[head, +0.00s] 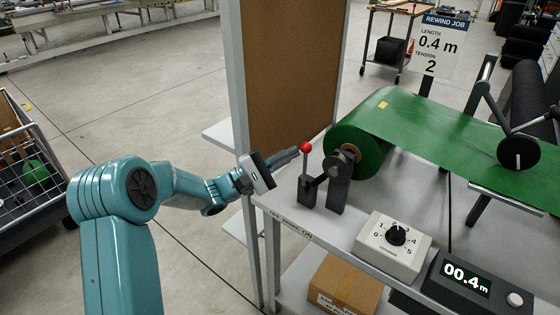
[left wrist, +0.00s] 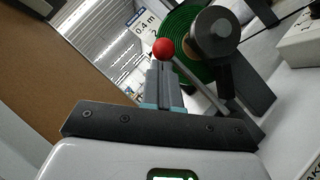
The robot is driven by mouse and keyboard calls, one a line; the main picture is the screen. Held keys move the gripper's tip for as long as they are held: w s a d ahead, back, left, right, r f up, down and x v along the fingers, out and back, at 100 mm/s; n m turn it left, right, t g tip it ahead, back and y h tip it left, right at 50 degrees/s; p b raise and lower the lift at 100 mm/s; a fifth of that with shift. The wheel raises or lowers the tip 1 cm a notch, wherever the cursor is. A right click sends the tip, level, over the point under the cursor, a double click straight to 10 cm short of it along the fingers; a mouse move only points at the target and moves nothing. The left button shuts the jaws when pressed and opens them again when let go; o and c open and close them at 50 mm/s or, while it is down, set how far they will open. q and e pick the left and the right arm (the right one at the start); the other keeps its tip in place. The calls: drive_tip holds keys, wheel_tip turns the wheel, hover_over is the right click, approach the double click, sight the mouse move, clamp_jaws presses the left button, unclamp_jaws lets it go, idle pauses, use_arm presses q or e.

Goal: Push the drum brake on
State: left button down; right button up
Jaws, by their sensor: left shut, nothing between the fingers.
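The brake lever (head: 306,168) stands nearly upright on a dark bracket at the table's left end, with a red ball knob (head: 306,147) on top. In the left wrist view the red knob (left wrist: 163,47) shows just beyond my fingertips. My left gripper (head: 297,150) is shut and empty, just left of the lever, close below the knob's height. I cannot tell whether it touches the lever. The dark drum hub (head: 342,160) sits right of the lever, at the end of the green roll (head: 372,150). The table edge below carries an "OFF BRAKE ON" label (head: 291,222). My right gripper is not in view.
A brown panel in a grey frame (head: 292,75) stands behind my left gripper. A tension dial box (head: 393,245) and a length counter (head: 470,280) sit on the table's front. A sign (head: 440,45) reads 0.4 m, tension 2.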

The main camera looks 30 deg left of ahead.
use_arm(q)
drive_tip(key=shift+d+r+m+g+b, duration=0.15)
drive_tip(key=shift+d+m+g+b, duration=0.4)
drive_tip(key=shift+d+m, duration=0.35)
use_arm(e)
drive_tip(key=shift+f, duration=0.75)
use_arm(q)
drive_tip(key=shift+a, duration=0.1)
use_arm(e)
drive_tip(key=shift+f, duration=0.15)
use_arm(q)
drive_tip(key=w+a+f+b+v, duration=0.1)
drive_tip(key=b+v, duration=0.2)
drive_tip(key=v, duration=1)
drive_tip(key=shift+w+a+f, duration=0.2)
drive_tip(key=shift+w+a, duration=0.2)
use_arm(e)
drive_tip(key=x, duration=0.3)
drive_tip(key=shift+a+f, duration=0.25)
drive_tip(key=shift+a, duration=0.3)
